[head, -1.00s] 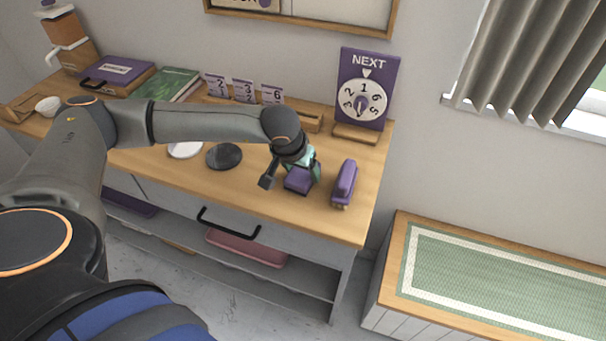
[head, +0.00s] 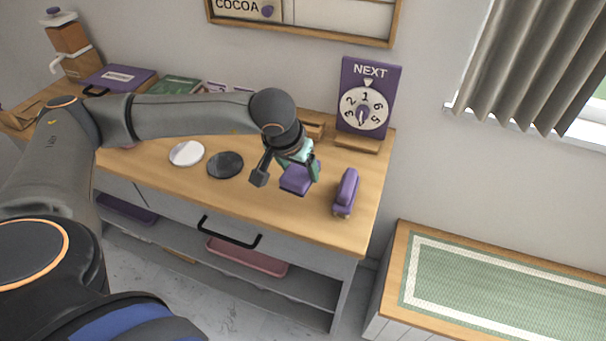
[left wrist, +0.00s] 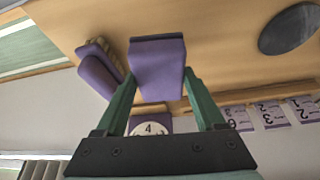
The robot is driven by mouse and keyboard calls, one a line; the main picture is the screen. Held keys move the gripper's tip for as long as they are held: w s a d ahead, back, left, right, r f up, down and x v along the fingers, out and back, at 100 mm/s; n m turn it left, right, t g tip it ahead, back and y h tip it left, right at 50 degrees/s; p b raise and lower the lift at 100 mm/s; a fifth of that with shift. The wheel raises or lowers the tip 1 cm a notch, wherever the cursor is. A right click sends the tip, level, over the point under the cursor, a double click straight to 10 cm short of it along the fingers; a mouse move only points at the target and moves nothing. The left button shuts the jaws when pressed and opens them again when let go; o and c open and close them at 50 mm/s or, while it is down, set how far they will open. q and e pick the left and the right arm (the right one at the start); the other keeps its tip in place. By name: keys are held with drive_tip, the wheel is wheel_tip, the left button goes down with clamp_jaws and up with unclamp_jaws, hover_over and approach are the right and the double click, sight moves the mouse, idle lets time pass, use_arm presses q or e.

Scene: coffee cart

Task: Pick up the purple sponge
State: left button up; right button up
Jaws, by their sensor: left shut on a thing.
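The purple sponge (head: 296,180) is a block with a darker layer on one face. My left gripper (head: 304,171) is shut on it above the right part of the wooden counter (head: 270,215). In the left wrist view the sponge (left wrist: 157,68) sits between the green fingers of the left gripper (left wrist: 158,88). The fingers hide part of the sponge in the head view. My right gripper is not in view.
A dark disc (head: 225,165) and a white disc (head: 187,153) lie to the left. The purple dial sign (head: 366,100) stands behind.

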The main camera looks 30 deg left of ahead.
use_arm(q)
drive_tip(key=s+d+r+b, duration=0.2)
drive_tip(key=s+r+b, duration=0.2)
drive_tip(key=s+r, duration=0.3)
drive_tip(key=shift+s+d+b, duration=0.35)
drive_tip(key=shift+s+b, duration=0.05)
drive_tip(key=shift+s, duration=1.7)
